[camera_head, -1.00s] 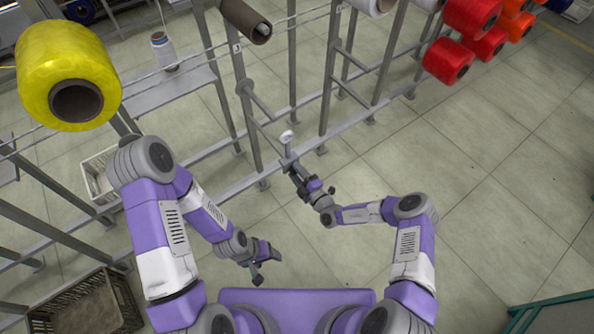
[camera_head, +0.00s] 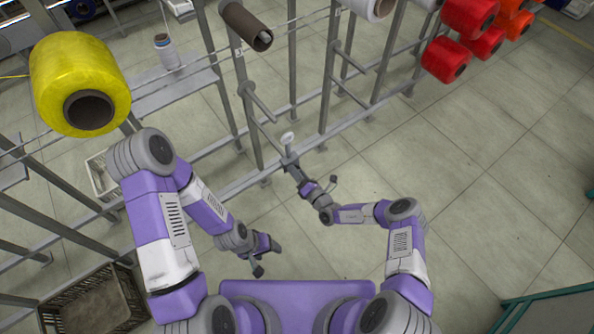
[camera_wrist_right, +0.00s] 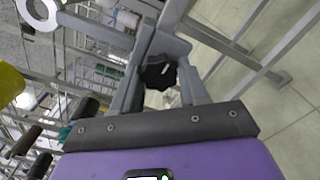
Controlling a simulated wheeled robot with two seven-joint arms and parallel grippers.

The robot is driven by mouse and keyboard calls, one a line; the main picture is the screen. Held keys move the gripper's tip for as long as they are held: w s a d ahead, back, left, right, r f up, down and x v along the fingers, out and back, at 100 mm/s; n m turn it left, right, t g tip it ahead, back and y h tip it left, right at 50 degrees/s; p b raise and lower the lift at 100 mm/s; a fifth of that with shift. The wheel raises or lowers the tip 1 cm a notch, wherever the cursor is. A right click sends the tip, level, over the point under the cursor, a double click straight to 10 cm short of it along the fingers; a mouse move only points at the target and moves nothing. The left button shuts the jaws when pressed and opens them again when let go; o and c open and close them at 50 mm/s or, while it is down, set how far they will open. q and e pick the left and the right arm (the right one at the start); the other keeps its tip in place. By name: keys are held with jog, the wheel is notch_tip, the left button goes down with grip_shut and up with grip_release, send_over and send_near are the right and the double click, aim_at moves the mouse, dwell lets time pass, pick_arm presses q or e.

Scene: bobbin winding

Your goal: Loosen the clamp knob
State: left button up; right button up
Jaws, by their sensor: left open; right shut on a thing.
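The clamp knob (camera_wrist_right: 158,72) is black and lobed, and it sits between the grey fingers of my right gripper in the right wrist view. My right gripper (camera_wrist_right: 160,62) is shut on it. A white ring (camera_wrist_right: 38,12) shows at the upper left of that view. In the head view my right gripper (camera_head: 289,160) is by the rack's lower rail, with a small white part (camera_head: 287,138) just beyond it; the knob is too small to make out there. My left gripper (camera_head: 267,257) is open and empty, low over the floor.
The grey rack frame (camera_head: 325,85) stands in front. A yellow spool (camera_head: 60,75) is at upper left, a brown tube (camera_head: 240,22) at top centre, red spools (camera_head: 445,60) at upper right. A crate (camera_head: 95,305) is at lower left.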

jog(key=n+p, duration=0.3)
jog(key=n, duration=0.6)
jog(key=n+p, duration=0.4)
jog(key=n, duration=0.5)
jog(key=shift+w+d, duration=0.15)
jog(key=shift+n, duration=0.5)
jog(key=o, duration=1.1)
jog(key=shift+c, duration=0.2)
jog(key=shift+d, duration=0.1)
